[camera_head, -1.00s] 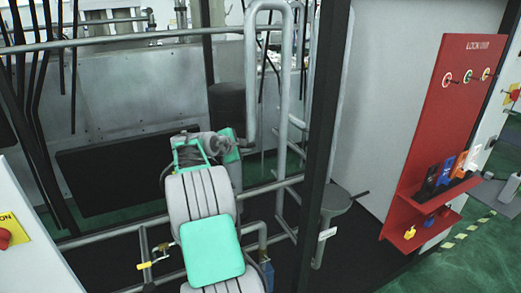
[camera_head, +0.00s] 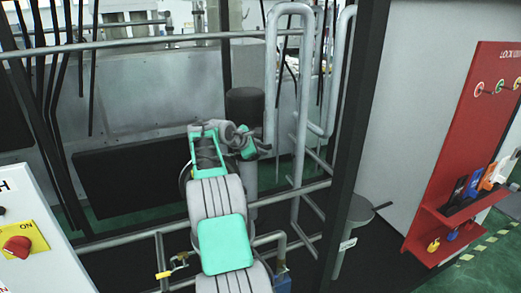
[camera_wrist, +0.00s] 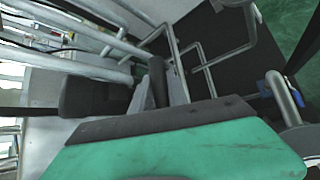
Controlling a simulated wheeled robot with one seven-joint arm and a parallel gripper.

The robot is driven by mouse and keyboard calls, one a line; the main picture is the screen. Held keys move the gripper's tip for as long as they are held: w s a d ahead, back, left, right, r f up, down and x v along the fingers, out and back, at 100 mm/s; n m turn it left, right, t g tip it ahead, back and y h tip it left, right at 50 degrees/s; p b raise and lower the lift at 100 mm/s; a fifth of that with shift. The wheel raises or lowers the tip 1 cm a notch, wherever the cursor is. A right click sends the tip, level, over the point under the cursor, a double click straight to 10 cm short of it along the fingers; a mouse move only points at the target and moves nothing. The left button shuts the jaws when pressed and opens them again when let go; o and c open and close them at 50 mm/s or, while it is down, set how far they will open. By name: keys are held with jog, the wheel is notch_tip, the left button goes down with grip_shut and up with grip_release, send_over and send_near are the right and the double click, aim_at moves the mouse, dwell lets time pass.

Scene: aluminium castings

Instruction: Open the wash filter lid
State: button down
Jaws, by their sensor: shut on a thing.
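A grey round-topped vessel (camera_head: 357,216) with a dark rod sticking out at its right stands low, right of the black post in the head view. It looks like the wash filter, but I cannot be sure. My gripper (camera_head: 266,148) is at the pipework, left of and beyond this vessel. In the wrist view my gripper (camera_wrist: 160,85) shows two grey fingers, shut on a narrow dark piece (camera_wrist: 157,72). I cannot tell what this piece belongs to. My green wrist housing hides the lower part of that view.
Grey pipes (camera_head: 300,110) rise near my gripper, and a rail (camera_head: 140,43) crosses behind. A dark cylinder (camera_head: 245,103) stands behind the arm. A black post (camera_head: 352,130) and red lockout board (camera_head: 468,140) are at right. A red knob (camera_head: 17,247) is at left.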

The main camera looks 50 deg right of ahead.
jog(key=c, duration=1.5)
grip_release()
jog(key=shift+a+f, duration=0.1)
jog(key=shift+f, duration=0.1)
jog(key=shift+o, duration=1)
jog(key=shift+r, duration=0.1)
jog(key=b+v, duration=0.1)
jog(key=v, duration=0.6)
jog(key=shift+a+r+b, duration=0.2)
jog(key=shift+r+b, duration=0.1)
jog(key=shift+b, duration=0.05)
